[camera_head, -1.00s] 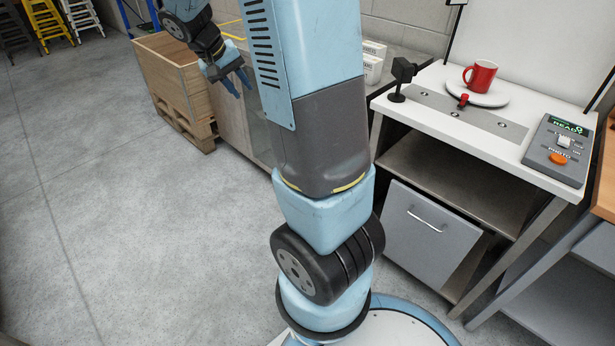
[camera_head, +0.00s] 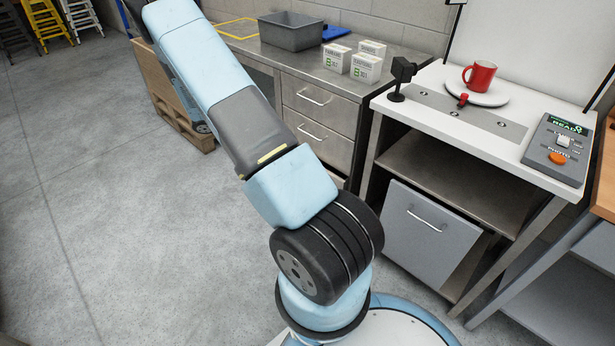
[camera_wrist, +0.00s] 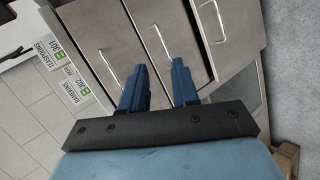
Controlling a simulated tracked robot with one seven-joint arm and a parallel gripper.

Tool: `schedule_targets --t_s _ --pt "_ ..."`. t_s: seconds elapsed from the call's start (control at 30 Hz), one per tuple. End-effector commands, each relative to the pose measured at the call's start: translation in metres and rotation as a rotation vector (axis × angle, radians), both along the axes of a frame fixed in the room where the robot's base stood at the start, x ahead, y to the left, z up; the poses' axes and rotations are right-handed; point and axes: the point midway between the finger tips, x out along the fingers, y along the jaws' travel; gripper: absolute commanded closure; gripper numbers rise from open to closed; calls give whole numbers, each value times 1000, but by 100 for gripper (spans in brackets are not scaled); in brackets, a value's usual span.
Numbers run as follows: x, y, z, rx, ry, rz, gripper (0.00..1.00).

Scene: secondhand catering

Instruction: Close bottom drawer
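A metal counter cabinet (camera_head: 268,92) stands behind my arm in the head view, with two drawer fronts showing; the lower part is hidden by my arm. In the wrist view, turned sideways, three drawer fronts with bar handles show: the top drawer (camera_wrist: 88,40) at left, the middle drawer (camera_wrist: 140,20) and the bottom drawer (camera_wrist: 236,18) at right. How far the bottom drawer sticks out is hard to tell. My gripper (camera_wrist: 160,68) is open and empty, its two blue fingers pointing at the drawer fronts, around the middle one. The head view hides it behind my arm.
A grey bin (camera_head: 290,31) and white boxes (camera_head: 366,67) stand on the counter. At right, a white bench (camera_head: 430,119) holds a red mug (camera_head: 480,75) and has a tilted grey front (camera_head: 428,240) below.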

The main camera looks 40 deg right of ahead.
Motion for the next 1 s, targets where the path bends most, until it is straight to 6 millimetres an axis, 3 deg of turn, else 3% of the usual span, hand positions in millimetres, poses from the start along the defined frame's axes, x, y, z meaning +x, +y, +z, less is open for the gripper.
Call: schedule_targets --t_s 0.03,0.37,0.7,0.9,1.0 --pt "2 -5 -19 -26 15 11 70" --pt "7 -37 -126 -175 61 102 70" --pt "-9 -63 -241 -291 100 240 70" --pt "-22 -73 -291 -328 110 314 70" --pt "-27 -75 -307 -335 113 336 70"
